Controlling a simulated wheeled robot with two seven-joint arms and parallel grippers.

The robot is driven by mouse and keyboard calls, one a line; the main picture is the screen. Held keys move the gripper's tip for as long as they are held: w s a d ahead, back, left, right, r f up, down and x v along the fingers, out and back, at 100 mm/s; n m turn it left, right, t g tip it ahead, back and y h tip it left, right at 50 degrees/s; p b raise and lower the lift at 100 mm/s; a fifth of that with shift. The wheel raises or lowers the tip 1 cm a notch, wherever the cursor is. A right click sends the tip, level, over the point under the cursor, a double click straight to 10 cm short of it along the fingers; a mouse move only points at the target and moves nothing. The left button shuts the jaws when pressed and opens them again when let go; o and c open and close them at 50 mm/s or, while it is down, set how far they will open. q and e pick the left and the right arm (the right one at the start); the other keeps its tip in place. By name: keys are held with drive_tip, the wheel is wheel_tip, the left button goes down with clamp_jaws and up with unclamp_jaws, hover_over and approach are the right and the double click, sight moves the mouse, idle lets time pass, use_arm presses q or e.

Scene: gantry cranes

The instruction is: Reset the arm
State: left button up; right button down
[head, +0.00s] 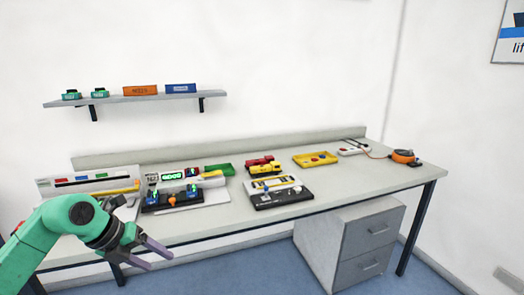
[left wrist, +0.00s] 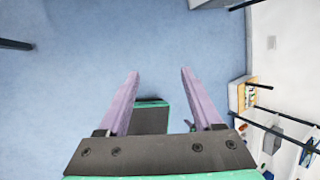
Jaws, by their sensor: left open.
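My left gripper (head: 160,256) hangs in front of the table's front edge at the left in the head view, clear of everything on the table. Its two purple fingers are spread apart and empty. In the left wrist view the same gripper (left wrist: 160,75) shows both fingers apart, with blue floor beyond them. My green left arm (head: 45,240) comes in from the left. My right gripper is not in view.
The table (head: 350,185) carries a black device (head: 172,198), a board with a black base (head: 277,193), a yellow tray (head: 315,159) and an orange reel (head: 403,156). A drawer cabinet (head: 345,240) stands under the right side. A wall shelf (head: 135,98) holds small items.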

use_arm(q)
drive_tip(key=w+d+f+n+t+h, duration=0.3)
drive_tip(key=w+d+f+n+h, duration=0.15)
drive_tip(key=d+f+h, duration=0.2)
drive_tip(key=s+a+f+n+t+y, duration=0.25)
drive_tip(key=a+f+n, duration=0.25)
drive_tip(key=f+n, duration=0.5)
drive_tip(key=s+a+f+n+t+y, duration=0.1)
drive_tip(key=a+f+n+t+y, duration=0.45)
drive_tip(key=f, duration=0.95)
drive_tip(key=s+f+n+g+y, duration=0.2)
drive_tip(key=s+f+n+g, duration=0.5)
drive_tip(key=s+f, duration=0.9)
drive_tip(key=s+d+f+n+g, duration=0.2)
drive_tip(key=s+f, duration=0.3)
drive_tip(key=s, duration=0.7)
drive_tip(key=s+d+f+n+g, duration=0.1)
drive_tip(key=s+f+g, duration=0.4)
drive_tip(key=s, duration=0.8)
drive_tip(key=shift+d+n+y, duration=0.35)
drive_tip(key=shift+n, duration=0.05)
